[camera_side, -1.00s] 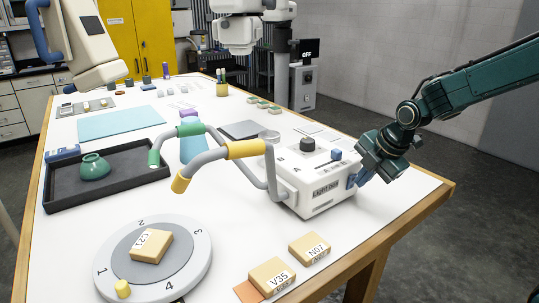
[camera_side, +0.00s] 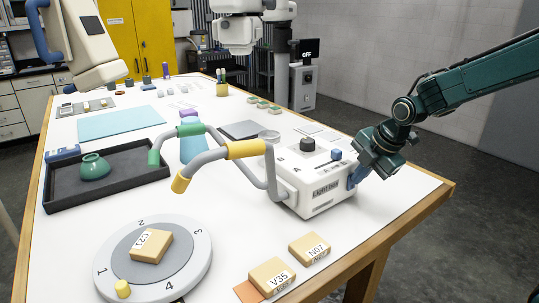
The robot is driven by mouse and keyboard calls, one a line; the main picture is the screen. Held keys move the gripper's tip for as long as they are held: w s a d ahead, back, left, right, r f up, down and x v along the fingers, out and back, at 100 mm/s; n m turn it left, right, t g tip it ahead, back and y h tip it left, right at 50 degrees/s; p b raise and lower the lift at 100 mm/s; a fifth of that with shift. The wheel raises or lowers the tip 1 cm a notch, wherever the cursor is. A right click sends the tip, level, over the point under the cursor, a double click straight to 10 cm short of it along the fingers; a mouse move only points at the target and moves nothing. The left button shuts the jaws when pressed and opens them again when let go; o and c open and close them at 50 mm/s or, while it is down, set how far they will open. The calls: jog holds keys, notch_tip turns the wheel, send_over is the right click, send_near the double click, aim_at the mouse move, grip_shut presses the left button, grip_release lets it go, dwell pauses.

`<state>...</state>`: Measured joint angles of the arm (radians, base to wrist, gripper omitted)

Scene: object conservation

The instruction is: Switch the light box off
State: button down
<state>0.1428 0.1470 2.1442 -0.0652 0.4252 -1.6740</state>
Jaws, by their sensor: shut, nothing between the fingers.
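The light box (camera_side: 318,190) is a white box labelled "Light box" on the right part of the table. It has a black knob (camera_side: 308,143) and a blue knob (camera_side: 336,154) on top. Bent grey arms with yellow and green sleeves rise from its left side. My gripper (camera_side: 354,178) is at the box's right side, with its blue fingers shut and empty. The fingertips are at or very near the side face; I cannot tell whether they touch. Whatever is on that face is hidden by the fingers.
A turntable (camera_side: 197,262) with a block marked C21 (camera_side: 152,246) is at the front left. Blocks V35 (camera_side: 272,277) and N07 (camera_side: 309,248) lie in front of the box. A screen (camera_side: 309,48) behind reads "OFF".

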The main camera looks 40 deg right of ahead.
jog(key=shift+r, duration=0.7)
jog(key=v, duration=1.2)
jog(key=shift+s+f, duration=0.25)
jog(key=shift+s, duration=0.1)
dwell(0.4)
